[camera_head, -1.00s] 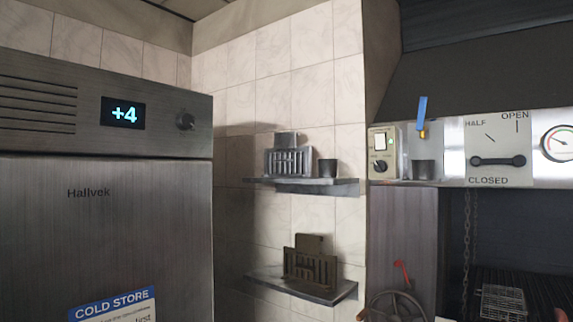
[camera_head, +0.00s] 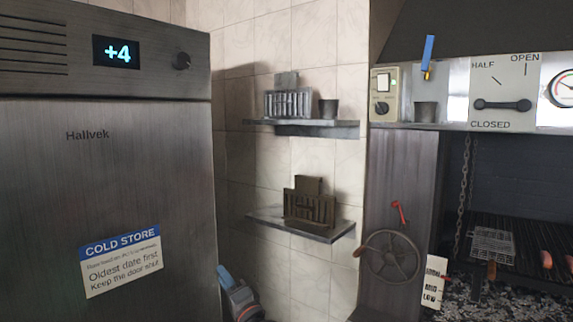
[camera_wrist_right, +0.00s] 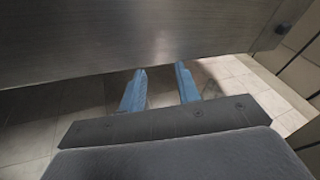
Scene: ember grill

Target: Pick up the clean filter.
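A light grey slotted metal filter (camera_head: 288,104), clean-looking, stands upright on the upper wall shelf (camera_head: 335,129). A similar but dark brown, grimy filter (camera_head: 308,207) stands on the lower wall shelf (camera_head: 300,229). My right gripper (camera_head: 227,281) is low in the head view, by the cabinet's right edge, below and left of both shelves. In the right wrist view its two blue fingers (camera_wrist_right: 160,86) are apart with nothing between them. My left gripper is not in view.
A steel cold store cabinet (camera_head: 140,200) fills the left and stands close in front of the right wrist camera. A dark cup (camera_head: 328,109) sits right of the clean filter. A handwheel (camera_head: 391,259) and grill (camera_head: 520,245) are at right.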

